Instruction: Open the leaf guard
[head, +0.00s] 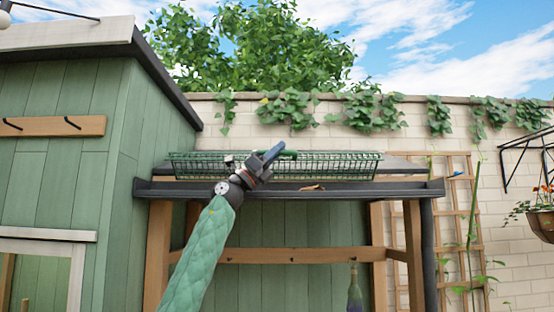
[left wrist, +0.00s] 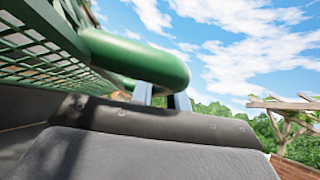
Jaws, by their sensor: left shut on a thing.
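The leaf guard (head: 330,166) is a green wire mesh panel along the roof gutter (head: 370,188) of the wooden lean-to. It stands tilted up, with its mesh facing me. My left gripper (head: 270,155) reaches up to it at the middle and is shut on its green bar handle (head: 288,153). In the left wrist view the thick green handle (left wrist: 140,58) runs across between the blue-grey fingers (left wrist: 162,95), with the mesh (left wrist: 50,40) at the left. The fingers partly hide behind the wrist housing. My right gripper is in neither view.
A brown leaf (head: 311,187) lies at the gutter. A green shed (head: 70,180) stands close at the left. A trellis (head: 450,230) and a hanging basket (head: 542,222) are at the right. Open air lies above the guard.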

